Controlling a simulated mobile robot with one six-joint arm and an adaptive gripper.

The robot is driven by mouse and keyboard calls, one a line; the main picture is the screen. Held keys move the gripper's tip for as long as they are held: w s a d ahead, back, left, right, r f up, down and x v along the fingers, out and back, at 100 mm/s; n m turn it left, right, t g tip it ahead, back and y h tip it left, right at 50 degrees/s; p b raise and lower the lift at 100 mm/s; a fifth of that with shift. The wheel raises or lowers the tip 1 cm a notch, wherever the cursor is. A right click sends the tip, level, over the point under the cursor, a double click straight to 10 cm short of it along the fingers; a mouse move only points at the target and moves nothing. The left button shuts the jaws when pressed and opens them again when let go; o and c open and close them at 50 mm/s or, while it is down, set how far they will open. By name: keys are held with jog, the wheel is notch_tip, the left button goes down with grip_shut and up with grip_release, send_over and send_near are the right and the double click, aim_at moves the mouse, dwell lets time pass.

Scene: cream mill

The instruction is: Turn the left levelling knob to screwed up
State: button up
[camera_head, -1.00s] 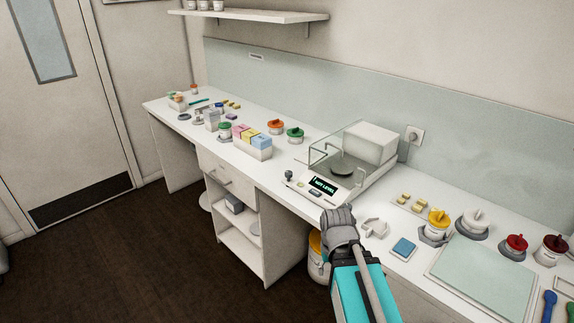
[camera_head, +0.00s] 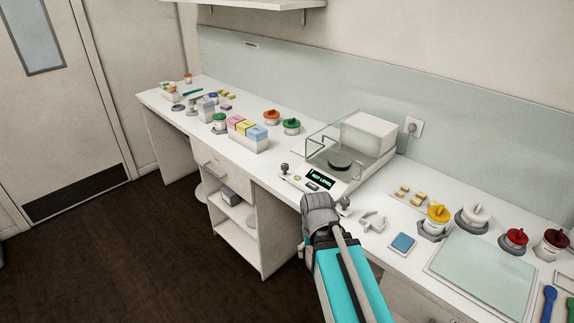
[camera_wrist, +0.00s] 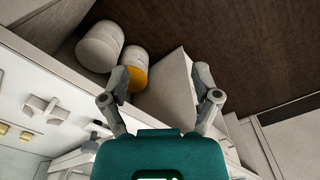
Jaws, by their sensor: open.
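The balance (camera_head: 352,178) stands on the bench, with a clear draft shield and a display reading "NOT LEVEL". The left levelling knob (camera_head: 284,168), a small dark knob on a pale stem, is at its front left corner. A second similar knob (camera_head: 345,203) is at its front right corner, close beside my gripper. My gripper (camera_head: 304,228) is in front of the bench edge, right of and nearer than the left knob, touching neither visibly. In the wrist view its two fingers (camera_wrist: 162,74) are spread apart with nothing between them. The left knob is not clearly identifiable there.
A white holder (camera_head: 372,221) and blue pad (camera_head: 402,243) lie right of the balance. A box of coloured packs (camera_head: 249,144) and lidded jars stand left. Below the bench are open shelves (camera_head: 234,240); drums (camera_wrist: 100,47) show in the wrist view. The floor in front is clear.

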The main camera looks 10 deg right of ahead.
jog(key=w+a+r+m+p, duration=0.1)
jog(key=w+r+m+p, duration=0.3)
jog(key=w+m, duration=0.55)
jog(key=w+r+m+p, duration=0.3)
jog(key=w+m, duration=0.2)
jog(key=w, duration=0.9)
notch_tip(320, 180, up, 7)
jog(key=m+p, duration=0.7)
jog(key=m, duration=0.7)
send_over(285, 165)
jog(key=shift+w+f, duration=0.15)
jog(key=shift+f+b, duration=0.1)
jog(key=shift+b, duration=0.25)
notch_tip(285, 165, down, 14)
jog(key=b, duration=1.3)
jog(key=shift+r+b, duration=0.2)
jog(key=shift+b, duration=0.1)
